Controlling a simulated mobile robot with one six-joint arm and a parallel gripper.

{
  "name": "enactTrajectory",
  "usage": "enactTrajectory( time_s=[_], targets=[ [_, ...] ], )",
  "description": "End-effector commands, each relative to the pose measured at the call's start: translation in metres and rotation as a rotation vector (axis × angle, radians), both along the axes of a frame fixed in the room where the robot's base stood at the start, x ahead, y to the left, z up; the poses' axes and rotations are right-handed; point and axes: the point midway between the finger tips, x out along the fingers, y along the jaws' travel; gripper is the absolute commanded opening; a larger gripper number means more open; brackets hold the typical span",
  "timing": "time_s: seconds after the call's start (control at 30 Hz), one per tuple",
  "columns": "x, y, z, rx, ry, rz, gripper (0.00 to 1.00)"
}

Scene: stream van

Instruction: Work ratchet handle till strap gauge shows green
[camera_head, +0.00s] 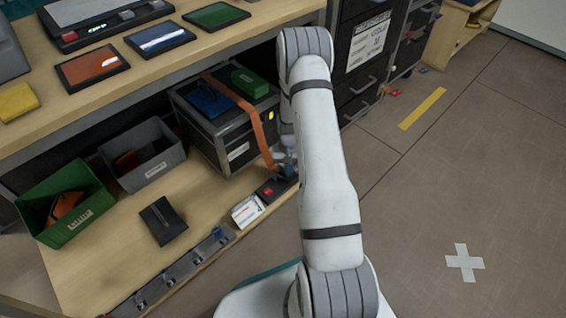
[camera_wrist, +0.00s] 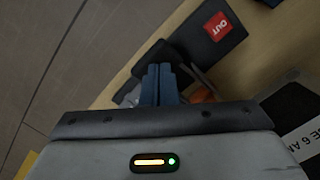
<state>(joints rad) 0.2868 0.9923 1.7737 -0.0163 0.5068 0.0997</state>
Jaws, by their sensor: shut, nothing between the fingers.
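An orange strap (camera_head: 258,120) runs over a dark case (camera_head: 205,140) on the lower shelf and down its front. A small yellow spot (camera_head: 271,115) shows on the case beside the strap; I cannot tell whether it is the gauge. My gripper (camera_head: 287,168) is low in front of the case, partly hidden by my arm. In the wrist view its blue fingers (camera_wrist: 160,84) are shut and empty. A dark metal bar (camera_wrist: 197,80), possibly the ratchet handle, lies right beside the fingertips, with a bit of orange strap behind; contact is unclear.
A dark block with a red OUT label (camera_wrist: 218,28) is close to the fingers. A white card box (camera_head: 247,211), a black pad (camera_head: 163,220), a grey bin (camera_head: 145,155) and a green bin (camera_head: 65,205) stand on the shelf. Open floor lies right.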

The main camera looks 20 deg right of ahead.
Motion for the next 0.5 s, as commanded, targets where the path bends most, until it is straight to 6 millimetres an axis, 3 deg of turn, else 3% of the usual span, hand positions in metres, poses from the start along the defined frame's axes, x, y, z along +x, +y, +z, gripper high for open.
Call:
enactTrajectory(
  time_s=[0.5],
  targets=[
    [0.024, 0.009, 0.02, 0.0, -0.001, 0.002, 0.0]
  ],
)
